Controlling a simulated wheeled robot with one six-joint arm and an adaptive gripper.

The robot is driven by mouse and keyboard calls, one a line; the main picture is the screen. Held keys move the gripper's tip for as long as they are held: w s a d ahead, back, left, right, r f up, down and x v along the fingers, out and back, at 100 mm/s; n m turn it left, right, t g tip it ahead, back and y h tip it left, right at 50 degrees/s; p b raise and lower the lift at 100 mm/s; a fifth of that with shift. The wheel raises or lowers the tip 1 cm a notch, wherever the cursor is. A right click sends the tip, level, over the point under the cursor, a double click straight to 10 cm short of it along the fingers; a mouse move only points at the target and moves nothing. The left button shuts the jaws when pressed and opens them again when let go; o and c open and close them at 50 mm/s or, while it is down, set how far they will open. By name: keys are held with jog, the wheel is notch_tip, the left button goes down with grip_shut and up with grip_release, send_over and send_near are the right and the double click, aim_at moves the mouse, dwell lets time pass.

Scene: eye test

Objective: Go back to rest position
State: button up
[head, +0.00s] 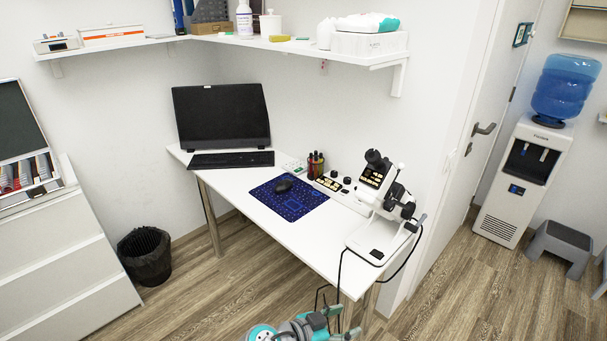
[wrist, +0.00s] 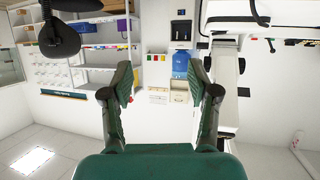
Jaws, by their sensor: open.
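My gripper (wrist: 160,84) shows in the wrist view with its two dark green fingers spread wide apart. Nothing is between the fingers, and it holds nothing. The wrist picture is upside down, with a ceiling light at its lower left. In the head view, teal and grey parts of my arm show at the bottom edge, in front of the near end of the white desk (head: 290,232). My arm is partly cut off there by the frame.
The desk carries a monitor (head: 221,115), keyboard (head: 231,160), blue mouse pad (head: 300,206) and a white optical instrument (head: 372,241) with a hanging black cable. A bin (head: 146,256) stands left, a water dispenser (head: 523,180) and grey step stool (head: 560,245) right. Floor shows between them.

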jog(key=s+d+f+n+t+y, duration=0.3)
jog(key=s+d+f+n+y, duration=0.4)
jog(key=s+f, duration=0.6)
jog(key=s+d+f+n+y, duration=0.25)
jog(key=s+n, duration=0.25)
jog(key=s, duration=0.6)
jog(key=s+r+t+y, duration=0.2)
jog(key=s+r+t, duration=0.3)
jog(key=s+r, duration=1.1)
notch_tip(320, 180, up, 3)
jog(key=shift+s+r, duration=0.15)
jog(key=shift+r, duration=0.05)
jog(key=shift+a, duration=0.1)
